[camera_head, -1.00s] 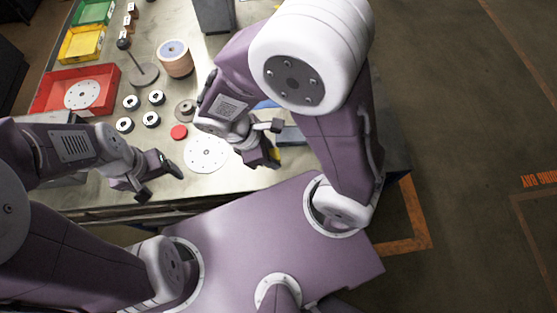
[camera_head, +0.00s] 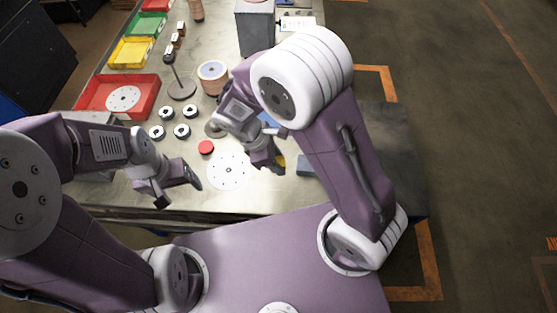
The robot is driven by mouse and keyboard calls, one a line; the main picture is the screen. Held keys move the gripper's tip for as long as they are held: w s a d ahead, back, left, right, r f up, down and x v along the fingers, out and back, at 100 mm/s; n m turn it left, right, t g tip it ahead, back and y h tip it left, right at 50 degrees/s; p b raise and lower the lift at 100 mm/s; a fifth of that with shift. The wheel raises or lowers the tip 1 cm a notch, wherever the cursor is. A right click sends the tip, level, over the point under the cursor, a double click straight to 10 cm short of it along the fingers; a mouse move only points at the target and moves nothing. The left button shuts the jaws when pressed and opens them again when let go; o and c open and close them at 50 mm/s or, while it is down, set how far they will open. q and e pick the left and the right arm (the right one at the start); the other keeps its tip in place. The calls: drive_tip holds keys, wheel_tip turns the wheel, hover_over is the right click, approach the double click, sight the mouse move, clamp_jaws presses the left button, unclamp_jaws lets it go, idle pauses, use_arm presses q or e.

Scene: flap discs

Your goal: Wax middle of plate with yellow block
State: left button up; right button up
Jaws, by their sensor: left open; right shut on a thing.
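A flat white round plate (camera_head: 228,172) with small holes lies on the metal bench, near its front edge. My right gripper (camera_head: 276,161) is just right of the plate, shut on a yellow block (camera_head: 281,161), which is mostly hidden by the fingers. I cannot tell whether the block touches the bench. My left gripper (camera_head: 179,188) is open and empty, left of the plate near the bench's front edge.
A red round piece (camera_head: 206,147) and several small dark-and-white cylinders (camera_head: 182,131) sit behind the plate. A red tray (camera_head: 145,100) holds another white disc. A grey-blue block (camera_head: 307,165) lies right of the gripper.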

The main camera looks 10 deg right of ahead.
drive_tip(key=b, duration=0.5)
approach(282, 181)
drive_tip(key=shift+d+x, duration=0.15)
drive_tip(key=shift+x, duration=1.15)
drive_tip(key=shift+d+x, duration=0.1)
drive_tip(key=shift+x, duration=1.15)
drive_tip(key=shift+f+b, duration=0.35)
drive_tip(key=shift+f, duration=0.2)
drive_tip(key=o, duration=0.9)
drive_tip(key=shift+r, duration=0.2)
drive_tip(key=shift+r+p, duration=0.35)
drive_tip(key=shift+p, duration=0.3)
drive_tip(key=shift+c, duration=0.4)
